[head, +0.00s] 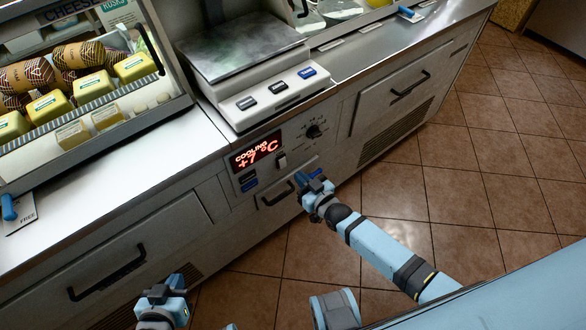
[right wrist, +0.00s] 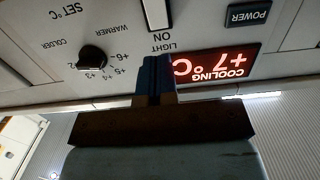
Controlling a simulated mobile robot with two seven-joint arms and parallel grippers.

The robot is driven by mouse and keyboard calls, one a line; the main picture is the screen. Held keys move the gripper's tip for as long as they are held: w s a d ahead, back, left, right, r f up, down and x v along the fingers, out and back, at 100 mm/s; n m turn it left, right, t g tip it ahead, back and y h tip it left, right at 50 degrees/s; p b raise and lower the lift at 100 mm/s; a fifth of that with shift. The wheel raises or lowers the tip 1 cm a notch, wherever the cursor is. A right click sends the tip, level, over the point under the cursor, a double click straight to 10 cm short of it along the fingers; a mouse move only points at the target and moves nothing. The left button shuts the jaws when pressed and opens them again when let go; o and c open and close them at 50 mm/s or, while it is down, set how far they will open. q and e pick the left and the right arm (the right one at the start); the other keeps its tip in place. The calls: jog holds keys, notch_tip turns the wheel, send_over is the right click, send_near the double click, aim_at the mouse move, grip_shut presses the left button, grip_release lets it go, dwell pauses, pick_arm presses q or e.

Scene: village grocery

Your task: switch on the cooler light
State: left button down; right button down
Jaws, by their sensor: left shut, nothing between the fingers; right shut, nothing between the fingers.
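The cooler's control panel is on the counter front. Its light switch (head: 281,160) is a small pale rocker beside the red display; in the right wrist view the white switch (right wrist: 156,14) shows at the top edge, partly cut off, above the upside-down words ON and LIGHT. I cannot tell its position. My right gripper (head: 308,177) is shut and empty, in front of the panel, right of and below the switch. In the right wrist view its blue fingertips (right wrist: 155,65) are just below the LIGHT label. My left gripper (head: 165,290) is shut and empty at the lower left.
The panel also has a red display (head: 256,152) reading +7°C, a black temperature knob (head: 314,131) and a POWER button (right wrist: 248,14). A drawer handle (head: 277,195) is below the panel. A scale (head: 245,55) stands on the counter above. Tiled floor (head: 480,170) is clear at right.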

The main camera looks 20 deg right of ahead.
pick_arm(q)
jog(key=shift+w+a+f, duration=0.1)
jog(key=shift+w, duration=0.3)
pick_arm(e)
jog(key=v, duration=0.6)
jog(key=shift+s+d, duration=0.2)
jog(key=shift+s, duration=0.2)
pick_arm(q)
jog(key=shift+a, duration=0.1)
pick_arm(e)
jog(key=shift+f, duration=0.15)
pick_arm(q)
jog(key=shift+s, duration=0.1)
pick_arm(e)
jog(key=shift+s, duration=0.1)
